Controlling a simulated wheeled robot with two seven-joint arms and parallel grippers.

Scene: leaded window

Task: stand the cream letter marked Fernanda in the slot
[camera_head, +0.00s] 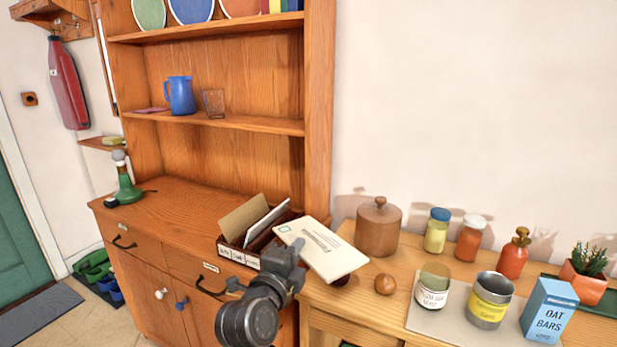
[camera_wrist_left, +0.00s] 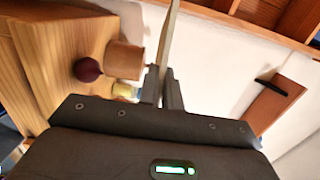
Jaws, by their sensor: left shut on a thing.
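The cream letter (camera_head: 328,252) is tilted, with a greenish stamp and printed text too small to read surely. My left gripper (camera_head: 292,257) is shut on its near left part. In the left wrist view the letter (camera_wrist_left: 168,38) shows edge-on between the fingers (camera_wrist_left: 162,85). The dark wooden letter rack (camera_head: 231,244) stands at the right end of the dresser counter, with small white labels on its front. A tan envelope (camera_head: 243,214) and a white envelope (camera_head: 267,222) stand in it. The letter and gripper hide the rack's right part. My right gripper is out of view.
Several jars and an oat bars box (camera_head: 549,312) stand farther right. The counter left of the rack is mostly clear.

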